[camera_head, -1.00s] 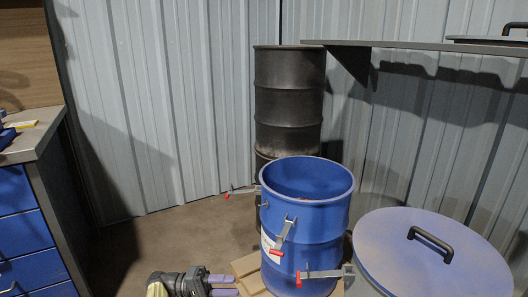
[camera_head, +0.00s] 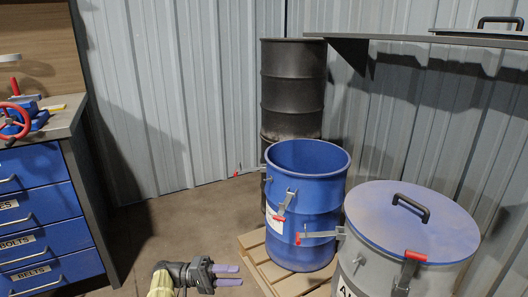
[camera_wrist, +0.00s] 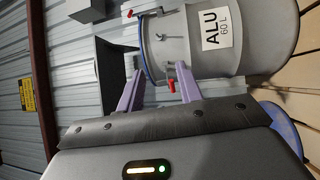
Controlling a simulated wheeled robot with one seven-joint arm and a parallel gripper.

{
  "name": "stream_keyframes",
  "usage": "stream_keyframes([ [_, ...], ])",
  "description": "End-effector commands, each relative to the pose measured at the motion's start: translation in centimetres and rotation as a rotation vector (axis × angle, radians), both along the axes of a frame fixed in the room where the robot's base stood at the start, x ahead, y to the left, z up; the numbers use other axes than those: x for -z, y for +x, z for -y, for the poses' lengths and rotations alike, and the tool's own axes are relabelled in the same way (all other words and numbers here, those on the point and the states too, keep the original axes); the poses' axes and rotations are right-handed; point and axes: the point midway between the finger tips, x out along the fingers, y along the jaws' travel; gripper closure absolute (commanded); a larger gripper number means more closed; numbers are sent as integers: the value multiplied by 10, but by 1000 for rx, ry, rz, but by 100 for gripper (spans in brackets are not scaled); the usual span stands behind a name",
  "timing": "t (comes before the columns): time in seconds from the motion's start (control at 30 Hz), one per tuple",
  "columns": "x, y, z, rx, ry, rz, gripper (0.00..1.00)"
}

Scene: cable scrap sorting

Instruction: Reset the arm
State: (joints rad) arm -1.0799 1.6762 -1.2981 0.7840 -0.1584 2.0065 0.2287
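My gripper (camera_head: 228,275) is low at the bottom of the head view, over the floor and left of the pallet. Its two purple fingers point right. In the wrist view my gripper (camera_wrist: 158,80) has its fingers spread apart with nothing between them. It is open and empty, and touches nothing that I can see. Most of my arm is out of frame.
An open blue drum (camera_head: 318,225) stands on a wooden pallet (camera_head: 262,262). A grey lidded drum (camera_head: 378,272), labelled ALU 60 L in the wrist view, is at right. A black drum (camera_head: 291,90) stands behind. A blue drawer cabinet (camera_head: 45,215) is left. Floor between is clear.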

Motion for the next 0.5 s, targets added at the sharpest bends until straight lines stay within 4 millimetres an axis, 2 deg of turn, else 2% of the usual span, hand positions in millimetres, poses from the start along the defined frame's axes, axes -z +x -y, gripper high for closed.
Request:
stream_keyframes([
  [0.27,-15,16,38,60,86,-32,64],
  [0.5,-29,31,87,130,208,-71,64],
])
